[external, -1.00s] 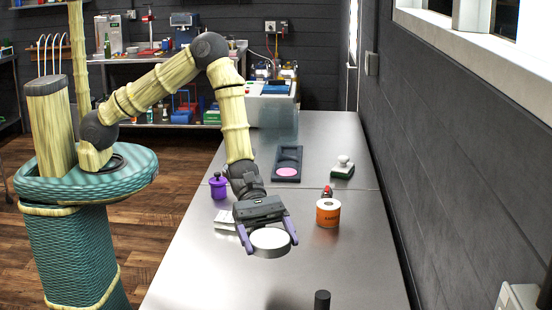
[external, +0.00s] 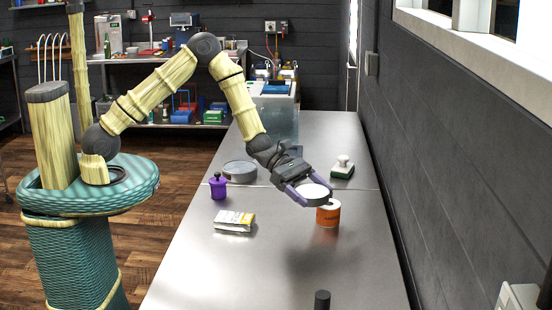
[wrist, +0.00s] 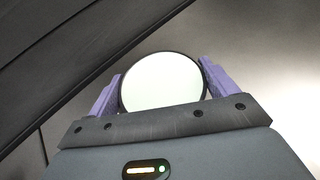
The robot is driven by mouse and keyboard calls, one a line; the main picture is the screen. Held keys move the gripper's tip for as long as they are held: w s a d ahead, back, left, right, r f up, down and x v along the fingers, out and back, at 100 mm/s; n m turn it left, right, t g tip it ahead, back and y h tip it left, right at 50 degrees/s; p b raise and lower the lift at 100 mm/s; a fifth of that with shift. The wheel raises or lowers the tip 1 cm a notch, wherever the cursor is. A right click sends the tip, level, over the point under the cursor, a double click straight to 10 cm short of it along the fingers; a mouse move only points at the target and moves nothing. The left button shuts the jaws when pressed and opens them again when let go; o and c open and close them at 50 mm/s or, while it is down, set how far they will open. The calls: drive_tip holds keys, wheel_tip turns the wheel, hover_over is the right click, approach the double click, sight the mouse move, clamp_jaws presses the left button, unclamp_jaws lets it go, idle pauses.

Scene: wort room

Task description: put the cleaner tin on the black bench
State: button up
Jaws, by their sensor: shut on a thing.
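My gripper (external: 312,196) is shut on a flat round tin with a pale top and dark rim, which I take for the cleaner tin (external: 314,191). The tin is up in the air, slightly tilted, just above and in front of the orange labelled roll or can in the external view. In the wrist view the tin (wrist: 160,82) sits between the two purple fingers of my gripper (wrist: 160,75). The dark two-well stand with a pink disc, perhaps the black bench, is hidden behind my arm and gripper now.
The orange item (external: 328,214) stands on the steel table (external: 270,270). A purple lidded pot (external: 218,188), a grey round dish (external: 238,167), a white-and-yellow packet (external: 234,221) and a green-based brush (external: 342,168) stand around. A black post (external: 322,300) is at the front. The near table is largely clear.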

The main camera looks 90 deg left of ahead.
drive_tip(key=a+n+t+y+b, duration=0.2)
drive_tip(key=a+n+y, duration=0.1)
drive_tip(key=a, duration=1.3)
drive_tip(key=n+y+b, duration=0.6)
drive_tip(key=n+y, duration=0.4)
drive_tip(key=y, duration=0.1)
hover_over(246, 155)
drive_tip(key=shift+a+r, duration=0.25)
drive_tip(key=shift+r, duration=0.1)
drive_tip(key=shift+f, duration=0.15)
wheel_tip(246, 155, down, 6)
drive_tip(key=shift+f, duration=0.1)
drive_tip(key=shift+f, duration=1.75)
